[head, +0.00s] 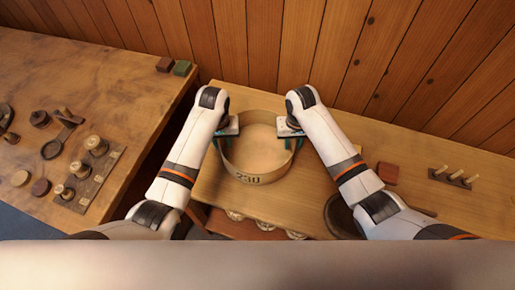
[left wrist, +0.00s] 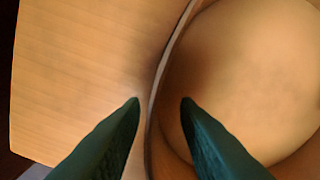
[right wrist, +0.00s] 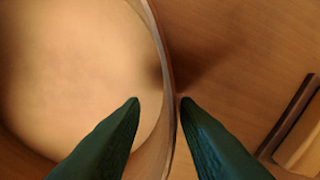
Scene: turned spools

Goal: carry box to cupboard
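The box is a round, open-topped pale wooden box (head: 247,179) marked "230". It stands on a wooden top (head: 330,135) near the plank wall. My left gripper (head: 223,143) is at its left rim, with the fingers apart on either side of the wall; the box wall (left wrist: 162,75) runs between them in the left wrist view. My right gripper (head: 296,143) is at the right rim, with its fingers also apart around the wall (right wrist: 168,70). The box looks empty inside. I cannot identify a cupboard in these views.
A workbench (head: 80,75) on the left holds turned spools (head: 97,145), a dark tool (head: 55,145) and small blocks (head: 165,64). On the right are a red-brown block (head: 388,173), a pegged rack (head: 455,178) and a dark round vessel (head: 340,218). Several pale round things (head: 235,214) show below the front edge.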

